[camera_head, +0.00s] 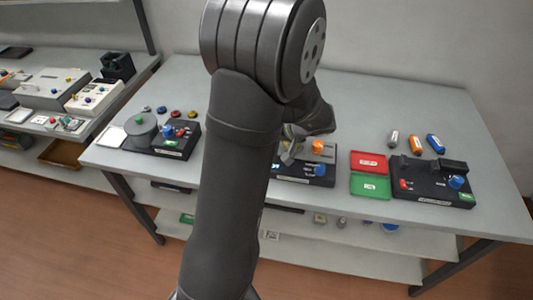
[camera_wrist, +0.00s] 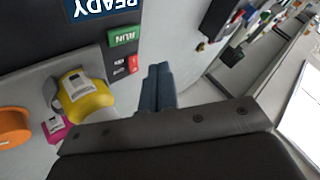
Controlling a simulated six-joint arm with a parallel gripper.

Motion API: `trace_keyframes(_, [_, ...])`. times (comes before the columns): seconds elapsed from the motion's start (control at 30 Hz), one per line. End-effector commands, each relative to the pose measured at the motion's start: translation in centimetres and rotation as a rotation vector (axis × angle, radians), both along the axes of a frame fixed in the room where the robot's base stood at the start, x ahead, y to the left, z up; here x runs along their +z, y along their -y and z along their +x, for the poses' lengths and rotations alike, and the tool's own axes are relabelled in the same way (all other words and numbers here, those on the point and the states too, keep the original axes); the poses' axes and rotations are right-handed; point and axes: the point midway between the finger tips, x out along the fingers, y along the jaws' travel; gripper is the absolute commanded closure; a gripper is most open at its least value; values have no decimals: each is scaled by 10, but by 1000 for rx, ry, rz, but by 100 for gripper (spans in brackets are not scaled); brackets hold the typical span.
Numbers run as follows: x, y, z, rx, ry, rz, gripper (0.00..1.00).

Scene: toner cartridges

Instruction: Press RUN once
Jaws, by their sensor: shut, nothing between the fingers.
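The green RUN button (camera_wrist: 123,37) shows upside down in the wrist view, on a dark panel under a blue READY display (camera_wrist: 103,8). A smaller red button (camera_wrist: 133,64) is beside it on the same panel. My gripper (camera_wrist: 158,70) is shut and empty. Its fingertips appear just right of and below the red button in the picture, apart from RUN. In the head view my arm covers much of the middle of the table, and I cannot make out RUN there.
A yellow cartridge (camera_wrist: 88,92), a pink piece (camera_wrist: 56,126) and an orange piece (camera_wrist: 12,126) are left of my fingers. In the head view, red (camera_head: 369,162) and green (camera_head: 370,186) trays and a black device (camera_head: 430,180) stand to the right.

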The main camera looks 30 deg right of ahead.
Motion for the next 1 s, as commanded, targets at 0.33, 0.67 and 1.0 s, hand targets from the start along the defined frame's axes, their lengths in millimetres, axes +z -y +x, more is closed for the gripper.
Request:
trace_keyframes(0.33, [-36,0,0,1,-1,0,100])
trace_keyframes(0.67, [-40,0,0,-1,0,-1,100])
trace_keyframes(1.0, [-40,0,0,-1,0,-1,100])
